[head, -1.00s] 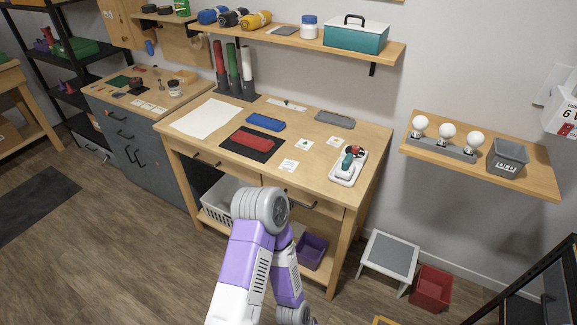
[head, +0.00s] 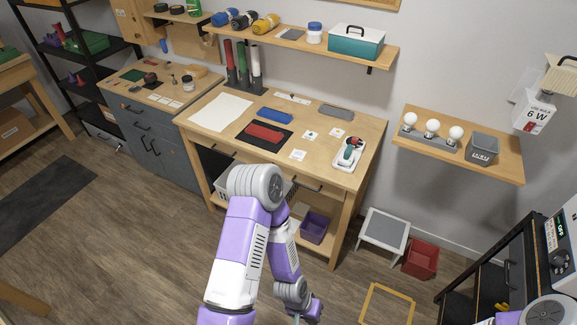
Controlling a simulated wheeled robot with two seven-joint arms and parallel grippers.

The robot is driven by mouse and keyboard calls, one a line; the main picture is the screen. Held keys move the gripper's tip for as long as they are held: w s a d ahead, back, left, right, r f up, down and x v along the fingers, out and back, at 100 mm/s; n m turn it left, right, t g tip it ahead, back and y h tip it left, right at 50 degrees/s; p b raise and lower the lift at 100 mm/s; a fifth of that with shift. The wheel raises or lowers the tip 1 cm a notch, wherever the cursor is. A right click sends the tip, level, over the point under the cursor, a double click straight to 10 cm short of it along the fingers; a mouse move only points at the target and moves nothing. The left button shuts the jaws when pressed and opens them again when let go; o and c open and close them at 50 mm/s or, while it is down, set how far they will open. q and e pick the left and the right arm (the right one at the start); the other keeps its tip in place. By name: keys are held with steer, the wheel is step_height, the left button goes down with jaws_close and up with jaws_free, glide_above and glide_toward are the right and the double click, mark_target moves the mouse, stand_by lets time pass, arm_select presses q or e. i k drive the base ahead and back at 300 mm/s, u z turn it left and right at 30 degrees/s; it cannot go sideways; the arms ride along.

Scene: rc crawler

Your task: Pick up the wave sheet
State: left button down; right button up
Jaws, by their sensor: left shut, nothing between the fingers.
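A large blank-looking white sheet (head: 221,112) lies flat at the left of the wooden workbench (head: 365,140). Small white cards with marks lie to its right: one (head: 310,133) near the middle, one (head: 337,132) to its right and one (head: 298,155) nearer the front edge. I cannot tell which of these is the wave sheet, as the marks are too small to read. My left gripper (head: 304,318) is at the bottom edge of the view, low in front of the bench and well apart from the sheets. It is shut and empty. My right gripper is out of view.
The bench also holds a red block on a black mat (head: 247,141), a blue block (head: 275,116), a grey tray (head: 337,112) and a white tray with a tool (head: 349,154). A grey stool (head: 383,233) and red bin (head: 421,258) stand on the floor to the right.

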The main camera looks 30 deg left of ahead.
mark_target(297, 154)
steer(key=u, duration=0.05)
steer(key=k, duration=0.55)
steer(key=z, duration=0.35)
steer(key=i, duration=2.15)
steer(key=u, duration=2.6)
